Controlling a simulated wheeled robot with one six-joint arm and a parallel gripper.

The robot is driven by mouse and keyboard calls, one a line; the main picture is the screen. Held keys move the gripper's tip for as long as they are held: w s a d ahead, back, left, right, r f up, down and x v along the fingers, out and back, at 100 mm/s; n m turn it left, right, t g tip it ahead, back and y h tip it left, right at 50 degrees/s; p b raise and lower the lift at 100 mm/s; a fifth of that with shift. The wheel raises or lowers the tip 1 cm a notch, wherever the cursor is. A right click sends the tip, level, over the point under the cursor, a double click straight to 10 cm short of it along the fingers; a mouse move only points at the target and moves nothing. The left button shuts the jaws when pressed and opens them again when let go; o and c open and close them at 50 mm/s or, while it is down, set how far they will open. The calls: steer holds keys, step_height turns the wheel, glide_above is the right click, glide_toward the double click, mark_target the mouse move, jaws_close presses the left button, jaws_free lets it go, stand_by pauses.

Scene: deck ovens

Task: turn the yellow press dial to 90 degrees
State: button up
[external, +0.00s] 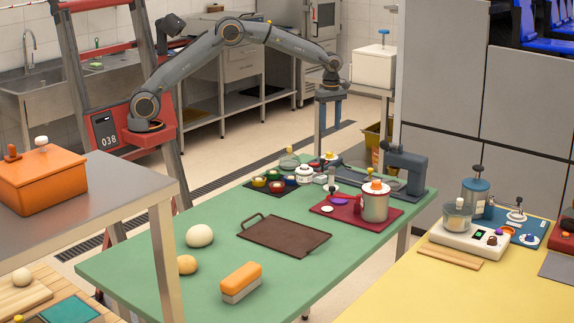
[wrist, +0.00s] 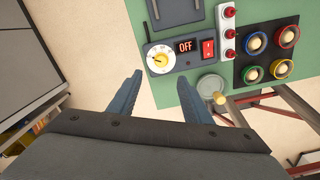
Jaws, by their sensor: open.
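The yellow press dial (wrist: 159,60) shows in the wrist view as a yellow knob on a round white scale, on a dark panel at the edge of the green table. Beside it are a display reading OFF (wrist: 186,46) and a red switch (wrist: 208,49). My gripper (wrist: 168,82) is open and empty, its two blue fingers apart, with the dial just beyond the fingertips and not touched. In the external view my gripper (external: 330,118) points down beyond the far end of the green table. I cannot make out the dial's scale reading.
The green table (external: 330,270) carries a blue-grey press (external: 405,168), a dark red tray (external: 330,214) with a metal pot, and a brown tray (external: 285,246). In the wrist view, a glass lid (wrist: 209,84) and several coloured rings (wrist: 257,42) lie close to the dial.

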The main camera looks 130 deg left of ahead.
mark_target(330, 155)
step_height(330, 155, down, 3)
steer(key=shift+w+d+f, duration=0.1)
steer(key=shift+d+f, duration=0.05)
steer(key=shift+f+p, duration=1.25)
steer(key=shift+f, duration=2.6)
steer(key=c, duration=1.1)
steer(key=shift+o, duration=0.2)
